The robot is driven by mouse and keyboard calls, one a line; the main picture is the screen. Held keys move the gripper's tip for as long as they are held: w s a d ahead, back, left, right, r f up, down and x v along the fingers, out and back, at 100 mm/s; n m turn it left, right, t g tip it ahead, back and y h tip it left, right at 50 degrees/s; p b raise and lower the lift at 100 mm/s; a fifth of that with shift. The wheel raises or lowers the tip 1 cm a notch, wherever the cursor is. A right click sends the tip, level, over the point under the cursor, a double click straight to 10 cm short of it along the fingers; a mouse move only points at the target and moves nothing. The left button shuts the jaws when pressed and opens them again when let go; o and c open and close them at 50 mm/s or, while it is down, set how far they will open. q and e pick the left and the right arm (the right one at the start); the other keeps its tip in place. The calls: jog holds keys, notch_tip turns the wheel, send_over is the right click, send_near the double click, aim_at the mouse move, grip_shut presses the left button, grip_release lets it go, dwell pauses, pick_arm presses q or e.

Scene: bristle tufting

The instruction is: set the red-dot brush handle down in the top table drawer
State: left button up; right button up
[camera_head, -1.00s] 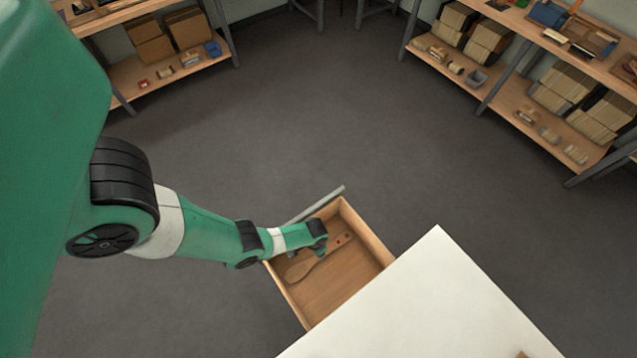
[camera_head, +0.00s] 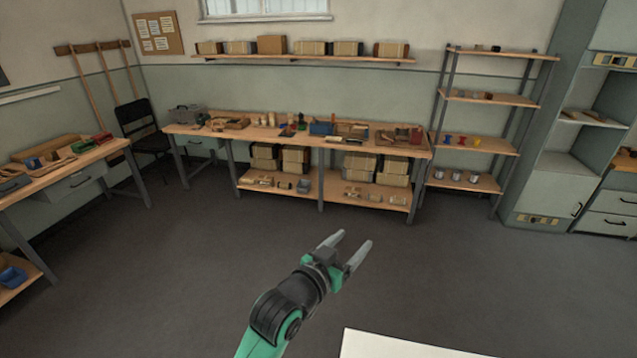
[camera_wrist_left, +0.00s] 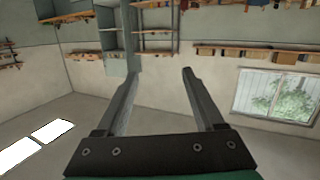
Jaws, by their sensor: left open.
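My left gripper (camera_head: 346,252) is raised in the lower middle of the head view, its two grey fingers spread apart with nothing between them. In the left wrist view the same gripper (camera_wrist_left: 158,88) is open and empty, with the room's wall and shelves behind it. The brush handle and the drawer are out of view now. A white table top (camera_head: 400,347) shows at the bottom edge of the head view, to the right of my arm. My right gripper is not in view.
A long workbench (camera_head: 300,137) with boxes and tools stands along the far wall. A shelf rack (camera_head: 485,98) and a grey cabinet (camera_head: 545,165) are to its right. Another bench (camera_head: 75,168) is at the left. The dark floor (camera_head: 260,235) between is clear.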

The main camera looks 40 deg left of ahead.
pick_arm(q)
jog(key=s+d+r+m+t, duration=0.1)
jog(key=s+d+r+t, duration=0.15)
jog(key=r, duration=0.75)
jog(key=s+d+r+t, duration=0.2)
jog(key=s+r+t, duration=0.1)
jog(key=r, duration=0.7)
jog(key=s+d+r+m+t+h, duration=0.1)
jog(key=s+d+r+t, duration=0.1)
jog(key=s+r, duration=0.5)
jog(key=s+d+r+t+h, duration=0.2)
jog(key=s+r+t, duration=0.2)
jog(key=s+r, duration=0.3)
notch_tip(320, 180, up, 2)
jog(key=shift+s+d+r+m+h, duration=0.2)
jog(key=shift+m+h, duration=0.1)
jog(key=shift+m, duration=0.1)
